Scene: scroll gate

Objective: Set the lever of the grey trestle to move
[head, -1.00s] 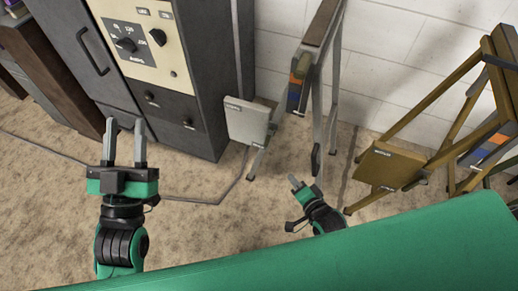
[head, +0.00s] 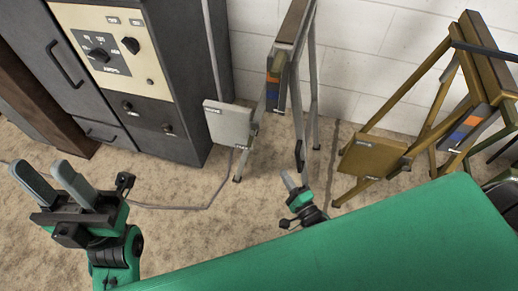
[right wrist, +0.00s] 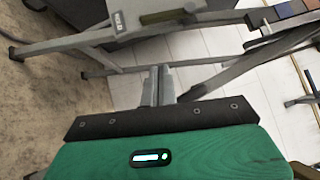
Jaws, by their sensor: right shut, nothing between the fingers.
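The grey trestle (head: 314,95) stands against the white wall in the head view, with a light grey plate (head: 228,124) on its left side. The plate carries small labels that I cannot read surely. In the right wrist view the plate (right wrist: 112,22) is at the top, with an olive bar (right wrist: 162,17) beside its label. The bar may be the lever; its setting is unclear. My right gripper (head: 287,180) is shut and empty, low in front of the trestle and apart from the plate. My left gripper (head: 39,168) is open and empty at the far left.
A dark cabinet (head: 185,70) with a cream dial panel (head: 105,50) stands left of the grey trestle. A brown-yellow trestle (head: 375,155) with its own plate stands to the right. A cable (head: 175,207) lies on the carpet. My green body covers the lower right.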

